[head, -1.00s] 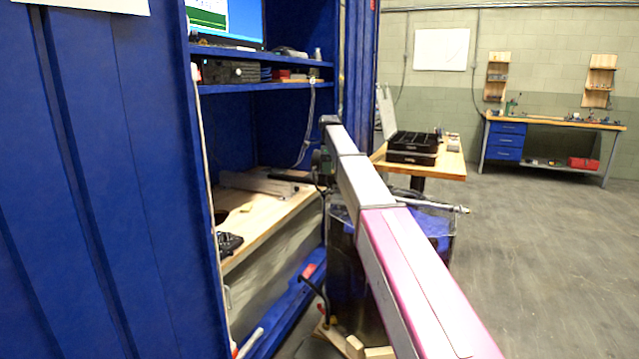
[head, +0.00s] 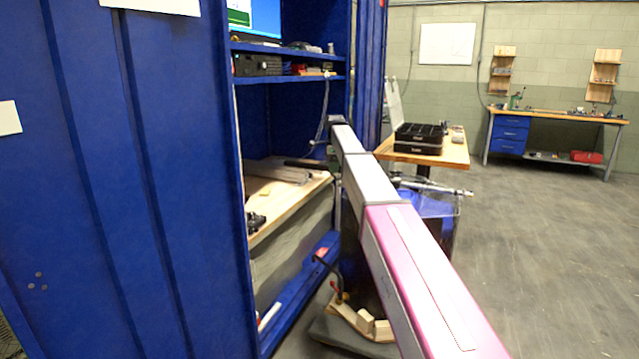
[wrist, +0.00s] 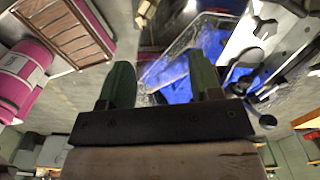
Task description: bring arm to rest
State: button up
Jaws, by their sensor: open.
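My arm reaches forward from the lower right of the head view, with pink and grey links. My gripper shows in the wrist view (wrist: 162,80), with two green fingers spread apart and nothing between them. Below and beyond the fingers, the clear-walled tank (wrist: 185,75) with its blue inside shows in the wrist view. In the head view the tank (head: 437,222) stands behind my arm, partly hidden by it. The gripper itself is hidden or too small to make out in the head view.
A blue cabinet (head: 180,200) with a wooden work surface (head: 285,205) stands close on the left. A wooden table (head: 455,158) holds a black case (head: 418,140). A workbench (head: 560,118) stands at the far wall. The floor (head: 540,230) at right is clear.

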jog(key=s+d+f+n, duration=0.3)
jog(key=s+f+n, duration=0.1)
jog(key=s+f, duration=0.6)
jog(key=s+d+f+n, duration=0.4)
jog(key=s+f+n, duration=0.1)
jog(key=s+f, duration=0.5)
jog(key=s+d+f+n, duration=0.3)
jog(key=s+f+n, duration=0.1)
jog(key=s+f, duration=0.6)
jog(key=s+d+f+n, duration=0.1)
jog(key=s+f+n, duration=0.2)
jog(key=s, duration=0.4)
jog(key=s+d+f+n, duration=0.2)
jog(key=s+n, duration=0.1)
jog(key=s, duration=0.4)
jog(key=shift+f+n, duration=0.3)
jog(key=shift+f, duration=0.1)
jog(key=shift+s, duration=0.1)
